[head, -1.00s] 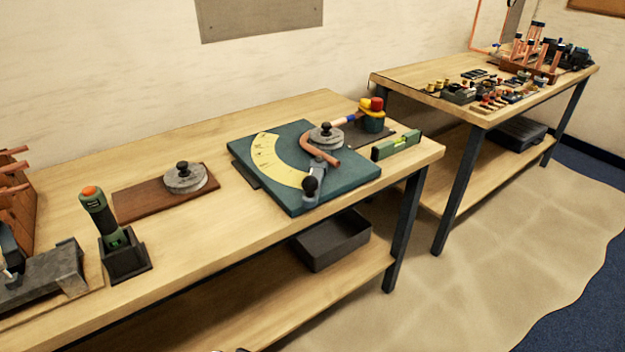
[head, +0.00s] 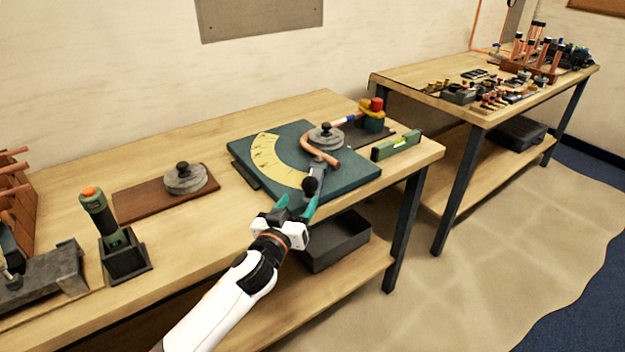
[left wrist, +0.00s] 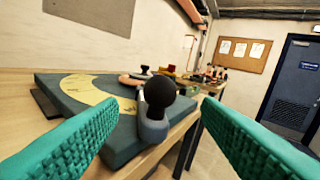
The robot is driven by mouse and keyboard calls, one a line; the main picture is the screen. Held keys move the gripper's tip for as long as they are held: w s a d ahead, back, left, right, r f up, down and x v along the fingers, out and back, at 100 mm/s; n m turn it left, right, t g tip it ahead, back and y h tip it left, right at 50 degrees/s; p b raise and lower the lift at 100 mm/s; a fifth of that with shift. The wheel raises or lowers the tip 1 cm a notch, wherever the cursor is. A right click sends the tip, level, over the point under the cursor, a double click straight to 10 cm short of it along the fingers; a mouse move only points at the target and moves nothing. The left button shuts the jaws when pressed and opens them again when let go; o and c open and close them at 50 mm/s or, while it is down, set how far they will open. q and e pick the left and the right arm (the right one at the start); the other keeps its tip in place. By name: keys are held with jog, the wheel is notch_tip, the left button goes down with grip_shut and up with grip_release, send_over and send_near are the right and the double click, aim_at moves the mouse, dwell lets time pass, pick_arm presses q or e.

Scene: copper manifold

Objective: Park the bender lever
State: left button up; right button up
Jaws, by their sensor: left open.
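The bender (head: 345,181) is a dark teal plate on the near bench with a yellow angle scale (head: 272,160) and a round grey former (head: 326,137). A bent copper tube (head: 318,153) curves around the former. The bender lever ends in a black ball knob (head: 310,184) at the plate's front edge; the knob also shows in the left wrist view (left wrist: 160,90). My left gripper (head: 297,203) is open at the front edge, its teal fingers just short of the knob. In the left wrist view the knob lies ahead, between the spread fingers. My right gripper does not show.
A green level (head: 396,145) lies right of the bender. A brown board (head: 138,199) with a grey former (head: 185,178) and a green tool in a black holder (head: 123,259) stand to the left. A dark bin (head: 340,243) sits on the shelf below.

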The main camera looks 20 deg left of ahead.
aim_at(313, 180)
pick_arm(q)
jog(key=w, duration=1)
jog(key=shift+d, duration=0.4)
